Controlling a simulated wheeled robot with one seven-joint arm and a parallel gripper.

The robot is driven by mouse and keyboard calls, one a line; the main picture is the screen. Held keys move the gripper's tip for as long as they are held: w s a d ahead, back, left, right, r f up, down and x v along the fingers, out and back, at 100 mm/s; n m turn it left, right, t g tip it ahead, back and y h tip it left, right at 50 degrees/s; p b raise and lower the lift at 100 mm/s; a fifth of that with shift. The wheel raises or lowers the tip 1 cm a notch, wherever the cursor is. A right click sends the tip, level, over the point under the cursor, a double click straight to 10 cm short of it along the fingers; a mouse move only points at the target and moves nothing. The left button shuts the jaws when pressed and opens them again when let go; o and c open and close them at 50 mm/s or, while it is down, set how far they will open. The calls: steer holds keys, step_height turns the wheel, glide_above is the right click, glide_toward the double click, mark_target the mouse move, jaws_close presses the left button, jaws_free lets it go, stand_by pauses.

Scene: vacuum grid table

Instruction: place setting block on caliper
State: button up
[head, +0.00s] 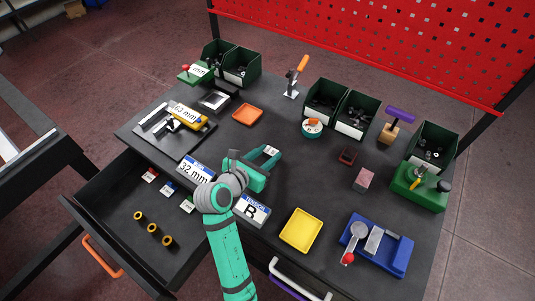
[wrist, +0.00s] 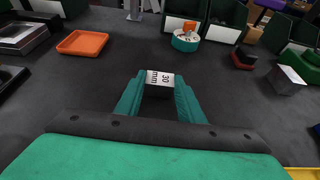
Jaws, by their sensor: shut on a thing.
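My gripper (head: 266,163) is shut on a small setting block (head: 271,151), with its two green fingers on either side of it. In the wrist view the block (wrist: 160,79) shows a white face reading "30 mm" between the fingertips (wrist: 160,95). It appears held above the dark table; its exact height is unclear. What looks like the caliper (head: 173,124) lies at the left of the table, near a yellow piece marked "63 mm" (head: 187,113). My gripper is to its right, apart from it.
Cards "32 mm" (head: 196,171) and "B" (head: 252,210) flank my arm. A yellow tray (head: 300,230) and blue fixture (head: 376,246) stand at right. An open drawer (head: 130,205) is at left.

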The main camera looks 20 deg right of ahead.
steer(key=shift+d+f, duration=0.1)
steer(key=o, duration=1.2)
steer(key=shift+w, duration=0.15)
steer(key=shift+f, duration=0.1)
